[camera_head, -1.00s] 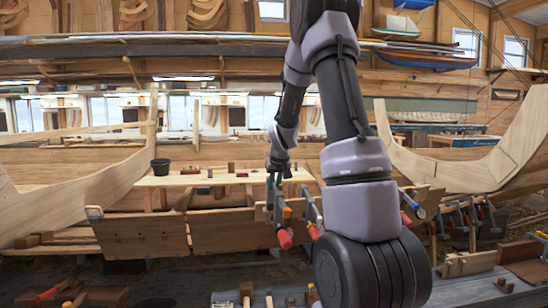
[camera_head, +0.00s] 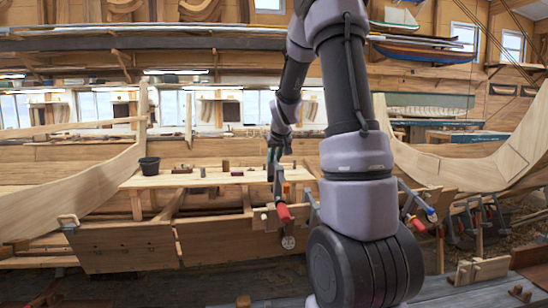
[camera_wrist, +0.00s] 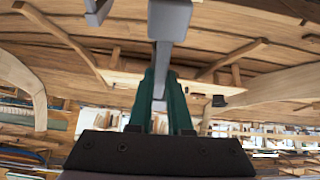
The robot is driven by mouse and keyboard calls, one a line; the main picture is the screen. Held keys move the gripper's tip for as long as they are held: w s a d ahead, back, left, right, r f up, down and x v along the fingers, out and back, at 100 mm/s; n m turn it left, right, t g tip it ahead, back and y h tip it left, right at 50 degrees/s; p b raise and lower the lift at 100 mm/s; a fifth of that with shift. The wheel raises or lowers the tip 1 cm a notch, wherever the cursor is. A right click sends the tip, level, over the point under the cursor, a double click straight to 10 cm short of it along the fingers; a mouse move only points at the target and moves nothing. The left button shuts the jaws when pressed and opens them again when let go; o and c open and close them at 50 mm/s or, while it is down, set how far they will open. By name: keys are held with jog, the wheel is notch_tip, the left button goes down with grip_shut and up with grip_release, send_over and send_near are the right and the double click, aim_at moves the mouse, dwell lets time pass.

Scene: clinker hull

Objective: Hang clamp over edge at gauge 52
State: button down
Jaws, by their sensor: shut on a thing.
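My gripper (camera_head: 278,158) is shut on a clamp and holds it hanging down in front of the hull planking (camera_head: 215,238). The clamp has a grey bar, an orange part (camera_head: 286,188) and a red handle (camera_head: 284,213). In the wrist view the green fingers of my gripper (camera_wrist: 163,95) close around the clamp's grey bar (camera_wrist: 168,22). In the head view the red handle is near the top edge of the planking, and I cannot tell whether they touch. A round pale disc (camera_head: 288,242) shows just below the handle. No gauge number is readable.
Another clamp (camera_head: 418,203) sits on the planking to the right of my arm. A bench (camera_head: 215,178) with a black bucket (camera_head: 149,165) and small blocks stands behind. My arm hides part of the edge.

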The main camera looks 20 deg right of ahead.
aim_at(277, 197)
jog(key=shift+w+d+f, duration=0.25)
jog(key=shift+w+f, duration=0.55)
jog(key=shift+f, duration=2.2)
jog(key=shift+w+d+f, duration=0.25)
jog(key=shift+w+f, duration=0.5)
jog(key=shift+f, duration=2.2)
jog(key=shift+w+d+f, duration=0.25)
jog(key=shift+w+f, duration=0.55)
jog(key=shift+f, duration=2.2)
jog(key=shift+f, duration=0.2)
jog(key=shift+s+f, duration=0.1)
jog(key=shift+s, duration=0.1)
jog(key=c, duration=0.8)
grip_release()
jog(key=shift+o, duration=0.2)
jog(key=shift+s+f, duration=0.1)
jog(key=v, duration=1.1)
